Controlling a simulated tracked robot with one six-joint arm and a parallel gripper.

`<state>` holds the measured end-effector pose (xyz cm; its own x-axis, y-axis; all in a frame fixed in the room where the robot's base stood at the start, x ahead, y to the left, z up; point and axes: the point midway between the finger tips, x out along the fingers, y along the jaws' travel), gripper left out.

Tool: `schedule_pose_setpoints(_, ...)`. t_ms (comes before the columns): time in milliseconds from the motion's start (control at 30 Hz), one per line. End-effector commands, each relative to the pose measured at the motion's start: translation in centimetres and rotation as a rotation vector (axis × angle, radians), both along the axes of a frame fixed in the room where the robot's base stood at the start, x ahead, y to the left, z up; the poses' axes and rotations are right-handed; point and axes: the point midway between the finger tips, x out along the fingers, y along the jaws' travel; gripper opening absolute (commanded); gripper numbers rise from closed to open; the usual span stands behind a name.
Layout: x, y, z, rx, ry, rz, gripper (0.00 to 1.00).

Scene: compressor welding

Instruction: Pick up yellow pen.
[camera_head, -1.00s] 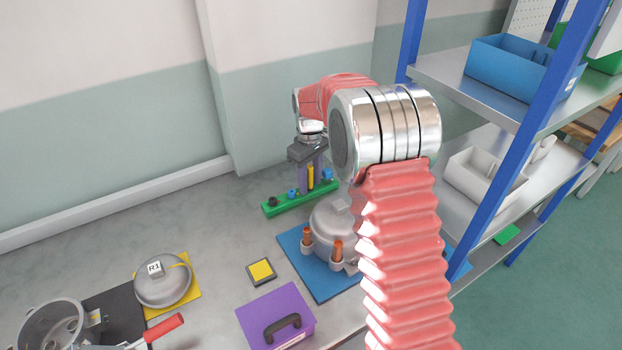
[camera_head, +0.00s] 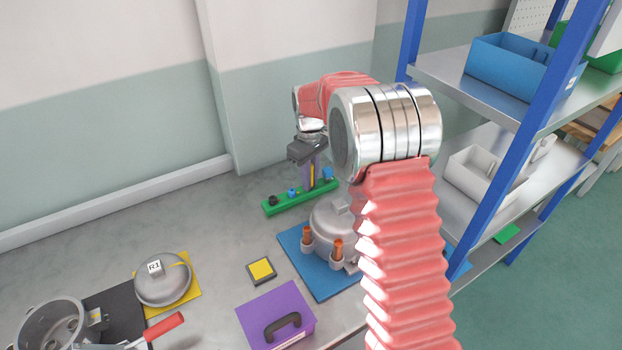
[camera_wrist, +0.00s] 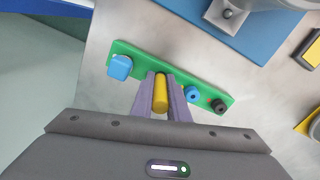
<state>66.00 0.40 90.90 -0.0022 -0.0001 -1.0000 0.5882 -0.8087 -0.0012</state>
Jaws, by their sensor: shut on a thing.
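The yellow pen (camera_wrist: 160,94) stands between the two fingers of my gripper (camera_wrist: 160,90) in the wrist view, and the fingers are shut on it. In the head view my gripper (camera_head: 308,172) is at the green holder (camera_head: 283,202), pointing down, with a sliver of the yellow pen (camera_head: 312,174) showing between the fingers. The pen is over or in the green holder, which also shows in the wrist view (camera_wrist: 208,94). I cannot tell whether the pen's lower end is still seated, since the fingers hide it.
A blue block (camera_wrist: 120,67) and blue (camera_wrist: 192,93) and black (camera_wrist: 219,106) round pieces sit on the holder. A silver compressor body (camera_head: 328,222) on a blue mat (camera_head: 322,285) stands close by. A purple box (camera_head: 262,318) and blue-posted shelf (camera_head: 545,110) are nearer.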

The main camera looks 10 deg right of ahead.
Motion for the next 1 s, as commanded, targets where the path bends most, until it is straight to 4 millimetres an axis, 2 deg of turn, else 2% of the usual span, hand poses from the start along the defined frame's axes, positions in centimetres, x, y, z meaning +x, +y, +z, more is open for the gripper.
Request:
schedule_pose_setpoints(267, 0.1, 0.0, 3.2, 0.001, -0.006, 0.0, 0.0)
schedule_pose_setpoints(700, 0.1, 0.0, 13.3, 0.0, -0.006, 0.0, 0.0)
schedule_pose_setpoints(900, 0.1, 0.0, 16.5, 0.0, -0.003, 0.0, 0.0)
schedule_pose_setpoints(1000, 0.1, 0.0, 17.4, 0.0, -0.003, -0.001, 0.0)
